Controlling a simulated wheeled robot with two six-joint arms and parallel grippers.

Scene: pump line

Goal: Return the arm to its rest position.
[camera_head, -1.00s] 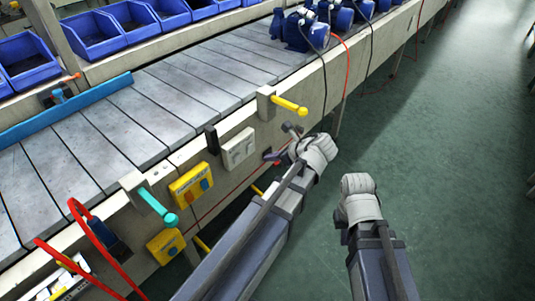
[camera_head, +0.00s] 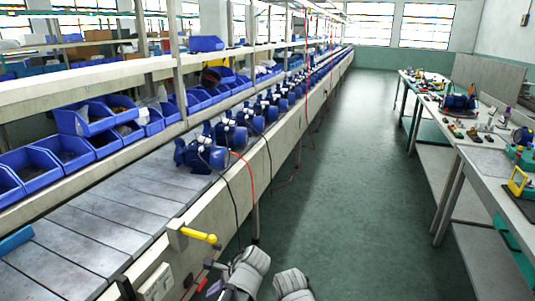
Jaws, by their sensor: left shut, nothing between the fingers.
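My left gripper (camera_head: 213,265) is at the bottom of the head view, low beside the conveyor's side wall. Its fingers are small and dark, shut, with nothing held. It is just below the yellow-handled lever (camera_head: 199,236) on the conveyor's edge and looks apart from it, though the gap is hard to judge. My left wrist is pale grey and bulky. My right wrist shows at the bottom edge, to the right of the left one; the right gripper's fingers are out of view.
The conveyor (camera_head: 98,222) runs away along the left, with a row of blue pumps (camera_head: 203,155) trailing cables over its side. Blue bins (camera_head: 65,154) line a shelf behind it. Workbenches (camera_head: 487,165) stand at the right. The green floor aisle (camera_head: 345,165) between is clear.

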